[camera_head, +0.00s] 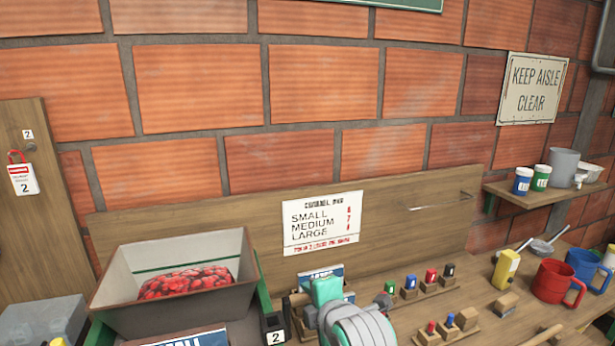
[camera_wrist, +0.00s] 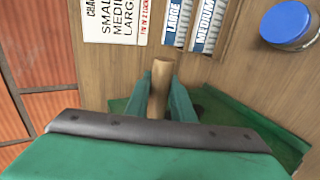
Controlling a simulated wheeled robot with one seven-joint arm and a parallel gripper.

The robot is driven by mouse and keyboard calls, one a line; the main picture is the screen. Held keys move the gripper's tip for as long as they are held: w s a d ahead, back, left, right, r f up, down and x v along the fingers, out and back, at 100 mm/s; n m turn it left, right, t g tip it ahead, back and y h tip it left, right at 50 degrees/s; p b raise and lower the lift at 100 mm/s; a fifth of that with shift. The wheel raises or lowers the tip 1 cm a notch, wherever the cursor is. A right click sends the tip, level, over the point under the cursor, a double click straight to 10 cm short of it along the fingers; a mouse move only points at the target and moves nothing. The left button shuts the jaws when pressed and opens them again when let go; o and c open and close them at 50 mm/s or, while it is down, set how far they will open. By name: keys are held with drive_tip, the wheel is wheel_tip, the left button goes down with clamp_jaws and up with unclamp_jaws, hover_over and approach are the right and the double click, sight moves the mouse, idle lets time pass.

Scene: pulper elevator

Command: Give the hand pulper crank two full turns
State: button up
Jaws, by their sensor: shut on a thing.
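The pulper's grey hopper (camera_head: 245,290), filled with red cherries (camera_head: 185,283), stands at the lower left of the head view. My gripper (camera_head: 327,292) is just right of it, low in the picture. In the wrist view, my gripper (camera_wrist: 160,100) is shut around a wooden handle (camera_wrist: 161,72), which appears to be the crank grip. The handle's upper end sticks out between the green fingers. The crank arm and its hub are hidden behind my gripper and below the frame edge.
A bench to the right carries racks of small coloured pegs (camera_head: 410,285), a yellow bottle (camera_head: 506,268), and red (camera_head: 553,281) and blue mugs. A sign (camera_head: 323,222) leans against a backboard. A blue-lidded jar (camera_wrist: 288,24) shows in the wrist view.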

drive_tip(key=shift+s+d, duration=0.25)
drive_tip(key=shift+s, duration=0.9)
drive_tip(key=shift+s+f, duration=0.1)
drive_tip(key=shift+s, duration=0.05)
drive_tip(key=s, duration=0.1)
drive_tip(key=s+f, duration=0.1)
drive_tip(key=s, duration=0.1)
drive_tip(key=shift+d+f, duration=0.3)
